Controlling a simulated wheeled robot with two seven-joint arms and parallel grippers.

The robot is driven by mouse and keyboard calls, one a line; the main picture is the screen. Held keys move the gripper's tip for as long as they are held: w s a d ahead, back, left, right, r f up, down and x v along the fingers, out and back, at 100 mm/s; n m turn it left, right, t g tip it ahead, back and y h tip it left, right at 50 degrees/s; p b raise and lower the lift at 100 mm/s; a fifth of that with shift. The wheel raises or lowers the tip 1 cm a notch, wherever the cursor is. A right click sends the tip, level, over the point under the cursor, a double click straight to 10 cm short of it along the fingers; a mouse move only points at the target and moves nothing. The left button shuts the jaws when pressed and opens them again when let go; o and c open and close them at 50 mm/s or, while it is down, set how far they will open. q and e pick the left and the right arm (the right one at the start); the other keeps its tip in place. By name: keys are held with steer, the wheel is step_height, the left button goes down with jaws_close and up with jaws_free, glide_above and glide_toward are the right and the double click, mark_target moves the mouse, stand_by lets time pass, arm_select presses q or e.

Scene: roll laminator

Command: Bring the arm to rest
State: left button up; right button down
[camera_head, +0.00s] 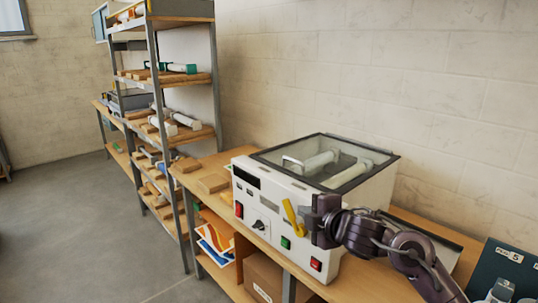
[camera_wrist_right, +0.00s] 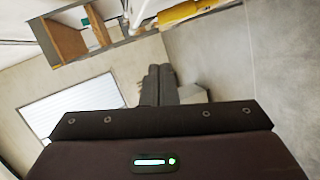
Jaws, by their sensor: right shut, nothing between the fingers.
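My right arm (camera_head: 408,250) reaches in from the lower right of the head view. Its dark gripper (camera_head: 316,220) is in front of the white laminator (camera_head: 262,208), just right of the yellow lever (camera_head: 290,217) as seen there. In the right wrist view the two fingers of the gripper (camera_wrist_right: 160,85) are together, with nothing between them. The gripper hides part of the laminator's front. My left gripper is not in view.
The laminator has a glass lid (camera_head: 325,163) and stands on a wooden bench (camera_head: 350,288) against the wall. A shelf rack (camera_head: 160,85) stands further left. A dark panel (camera_head: 508,265) is at the lower right. The floor at left is clear.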

steer(key=s+f+m+h, duration=0.2)
steer(key=s+f+m, duration=0.35)
steer(key=f, duration=0.25)
steer(key=s+d+f+m+g+h, duration=0.1)
steer(key=s+d+f+m+g, duration=0.25)
steer(key=s, duration=0.55)
steer(key=s+d+f+m+g+h, duration=0.1)
steer(key=s+f+m+g, duration=0.2)
steer(key=s+f+m, duration=0.5)
steer(key=s+d+f+m+g+h, duration=0.1)
steer(key=s+d+f+m+g, duration=0.15)
steer(key=s, duration=0.85)
steer(key=s+f+g+b, duration=0.2)
steer(key=s+f, duration=0.1)
steer(key=f, duration=3.2)
steer(key=s+d+f+n+g+b, duration=0.1)
steer(key=s+d+f, duration=0.2)
steer(key=s+f, duration=1.4)
steer(key=shift+s+h, duration=0.3)
steer(key=shift+s, duration=0.55)
steer(key=shift+f, duration=0.1)
